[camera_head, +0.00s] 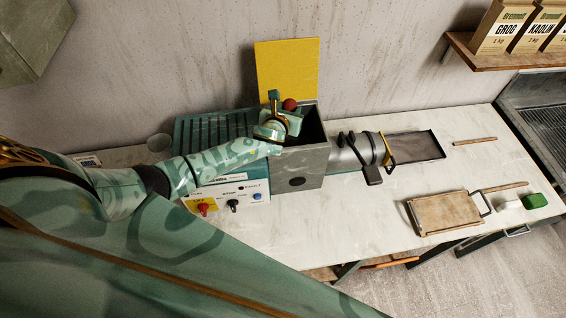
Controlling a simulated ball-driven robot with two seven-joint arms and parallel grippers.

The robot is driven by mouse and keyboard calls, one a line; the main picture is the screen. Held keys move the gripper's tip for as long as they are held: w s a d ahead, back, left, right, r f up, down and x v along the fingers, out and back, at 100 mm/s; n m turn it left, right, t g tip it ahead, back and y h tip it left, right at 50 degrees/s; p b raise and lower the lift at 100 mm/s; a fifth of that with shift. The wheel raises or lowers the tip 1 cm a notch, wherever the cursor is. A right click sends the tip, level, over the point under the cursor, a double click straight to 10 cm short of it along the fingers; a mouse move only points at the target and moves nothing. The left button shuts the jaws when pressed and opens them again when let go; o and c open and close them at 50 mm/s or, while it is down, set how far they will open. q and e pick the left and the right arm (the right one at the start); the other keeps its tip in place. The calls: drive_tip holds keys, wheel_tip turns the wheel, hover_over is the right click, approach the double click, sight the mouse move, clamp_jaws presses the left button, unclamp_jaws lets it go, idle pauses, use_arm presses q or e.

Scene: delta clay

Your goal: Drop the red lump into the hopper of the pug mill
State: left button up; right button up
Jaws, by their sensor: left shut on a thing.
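The red lump (290,104) shows at the tip of my left gripper (282,109), which is shut on it. My left gripper is over the left part of the open, dark hopper (315,126) of the pug mill (299,167). The gripper and wrist hide part of the hopper mouth. A yellow panel (286,70) stands upright behind the hopper. The mill's metal barrel (350,152) extends to the right. My right gripper is not in view.
A control panel with a red knob (203,208) sits below my left forearm. A dark tray (415,146) lies right of the barrel. A glass (159,145) stands left.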

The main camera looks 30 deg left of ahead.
use_arm(q)
drive_tip(key=shift+f, duration=0.45)
drive_tip(key=shift+r, duration=0.1)
drive_tip(key=o, duration=1.1)
drive_tip(key=shift+o, duration=0.2)
drive_tip(key=shift+s, duration=0.1)
drive_tip(key=shift+s+d+r, duration=0.1)
drive_tip(key=shift+s+r, duration=0.05)
drive_tip(key=shift+s, duration=0.15)
drive_tip(key=p+v, duration=0.1)
drive_tip(key=v, duration=1.4)
drive_tip(key=shift+s, duration=0.25)
